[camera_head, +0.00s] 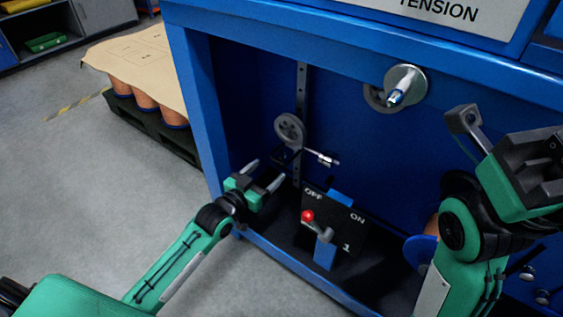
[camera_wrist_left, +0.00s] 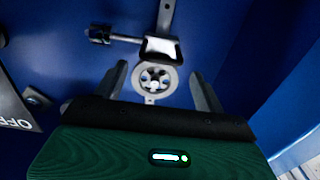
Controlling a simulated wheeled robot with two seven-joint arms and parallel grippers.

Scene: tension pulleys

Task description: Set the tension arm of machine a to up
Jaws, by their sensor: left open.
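The blue machine (camera_head: 240,30) carries a sign ending in "TENSION"; no machine letter shows. Inside its bay, a grey spoked pulley wheel (camera_head: 289,128) sits by a vertical slotted bar (camera_head: 301,90). A thin metal rod (camera_head: 322,158) sticks out to the right below the wheel; which part is the tension arm is unclear. My left gripper (camera_head: 266,172) is open and empty, below and left of the wheel. In the left wrist view the wheel (camera_wrist_left: 155,80) appears between its fingers, with no clear contact. My right gripper (camera_head: 463,118) is at the right, its jaw opening unclear.
A black OFF/ON panel (camera_head: 345,235) with a red-knobbed lever (camera_head: 308,216) stands low in the bay, right of my left gripper. A round metal pulley (camera_head: 405,85) is on the upper right. A covered pallet (camera_head: 135,70) stands left of the machine.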

